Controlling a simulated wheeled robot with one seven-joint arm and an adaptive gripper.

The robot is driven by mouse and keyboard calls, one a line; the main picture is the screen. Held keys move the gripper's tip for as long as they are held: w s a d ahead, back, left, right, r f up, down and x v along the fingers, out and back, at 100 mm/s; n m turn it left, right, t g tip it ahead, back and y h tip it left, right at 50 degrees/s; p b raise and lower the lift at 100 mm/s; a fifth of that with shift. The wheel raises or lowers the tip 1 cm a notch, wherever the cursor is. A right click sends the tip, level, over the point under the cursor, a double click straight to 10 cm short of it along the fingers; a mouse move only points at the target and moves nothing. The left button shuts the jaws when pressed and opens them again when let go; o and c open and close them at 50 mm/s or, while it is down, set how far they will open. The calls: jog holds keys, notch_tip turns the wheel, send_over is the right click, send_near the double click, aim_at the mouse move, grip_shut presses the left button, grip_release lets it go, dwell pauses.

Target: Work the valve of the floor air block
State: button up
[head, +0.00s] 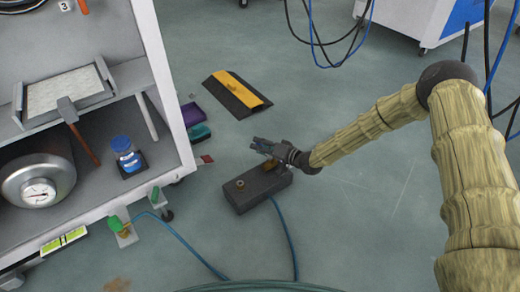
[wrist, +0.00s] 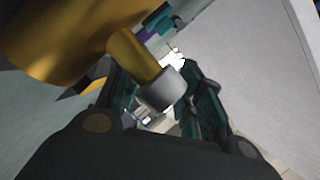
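The floor air block (head: 246,194) is a dark box on the floor in the middle of the head view. A small brass fitting (head: 240,184) sits on its top. My gripper (head: 262,147) is low over the block's far end, partly covering a brass part there. In the wrist view, the brass valve part (wrist: 135,52) has a short stem with a grey round end (wrist: 160,90). This end lies between or just in front of my two fingers (wrist: 160,100). The fingers stand apart; whether either touches it I cannot tell.
A blue hose (head: 287,238) runs from the block toward the front. A shelf unit (head: 160,85) stands at left with a gauge tank (head: 37,185) and a hammer (head: 75,125). A black and yellow ramp (head: 237,93) lies behind.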

jog(key=shift+w+a, duration=0.1)
jog(key=shift+a, duration=0.05)
grip_shut()
